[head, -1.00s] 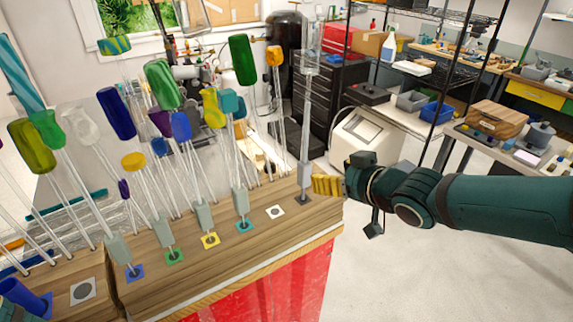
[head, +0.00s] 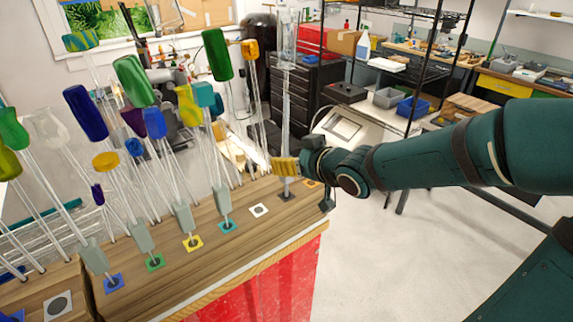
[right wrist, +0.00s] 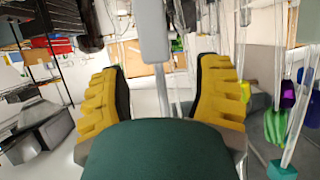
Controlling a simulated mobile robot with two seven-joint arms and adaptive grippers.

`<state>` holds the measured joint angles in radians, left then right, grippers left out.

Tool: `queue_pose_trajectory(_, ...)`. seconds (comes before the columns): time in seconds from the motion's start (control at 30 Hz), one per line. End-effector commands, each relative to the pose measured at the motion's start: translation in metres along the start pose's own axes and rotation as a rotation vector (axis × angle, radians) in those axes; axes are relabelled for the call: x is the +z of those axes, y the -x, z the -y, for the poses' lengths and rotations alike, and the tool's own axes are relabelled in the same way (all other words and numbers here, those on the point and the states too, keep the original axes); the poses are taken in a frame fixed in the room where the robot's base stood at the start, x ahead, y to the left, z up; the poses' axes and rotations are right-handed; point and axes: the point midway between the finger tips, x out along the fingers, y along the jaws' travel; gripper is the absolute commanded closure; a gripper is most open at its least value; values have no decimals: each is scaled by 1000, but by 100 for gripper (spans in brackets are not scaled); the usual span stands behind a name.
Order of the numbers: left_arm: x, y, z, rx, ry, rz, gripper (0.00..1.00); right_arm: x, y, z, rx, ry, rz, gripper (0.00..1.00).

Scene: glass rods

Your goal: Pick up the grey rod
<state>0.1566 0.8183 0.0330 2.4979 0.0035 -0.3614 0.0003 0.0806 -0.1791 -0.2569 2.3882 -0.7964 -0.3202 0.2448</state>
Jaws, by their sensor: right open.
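The grey rod (head: 285,115) is a thin, clear upright rod with a clear glass top. It stands over the dark grey square (head: 287,195) near the right end of the wooden bench top. Its grey sleeve shows in the right wrist view (right wrist: 152,32), between the two fingers. My right gripper (head: 285,167) is at the lower part of the rod, and its yellow fingers hide part of it in the head view. In the right wrist view the gripper (right wrist: 160,85) is open, with a finger on each side of the rod. My left gripper is not in view.
Several rods with coloured handles, such as a green handle (head: 217,55), stand close together to the left. A white square (head: 258,210) beside the grey one has no rod on it. A wire shelf (head: 420,60) stands behind.

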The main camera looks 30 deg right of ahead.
Motion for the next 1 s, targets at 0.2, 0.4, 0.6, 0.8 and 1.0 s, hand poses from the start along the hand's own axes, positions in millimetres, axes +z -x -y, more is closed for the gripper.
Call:
queue_pose_trajectory(0.2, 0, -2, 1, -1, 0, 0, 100, 4, -25, -2, 0, 0, 4, 36)
queue_pose_trajectory(0.4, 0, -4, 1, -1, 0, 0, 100, 4, -46, -2, 0, 0, 2, 36)
queue_pose_trajectory(0.6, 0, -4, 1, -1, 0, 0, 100, 3, -50, -2, 1, 0, 0, 36)
queue_pose_trajectory(0.8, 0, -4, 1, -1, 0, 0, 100, 4, -50, -2, 1, 0, 1, 58)
queue_pose_trajectory(1.0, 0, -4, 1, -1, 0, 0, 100, 4, -50, -2, 1, 0, 1, 100)
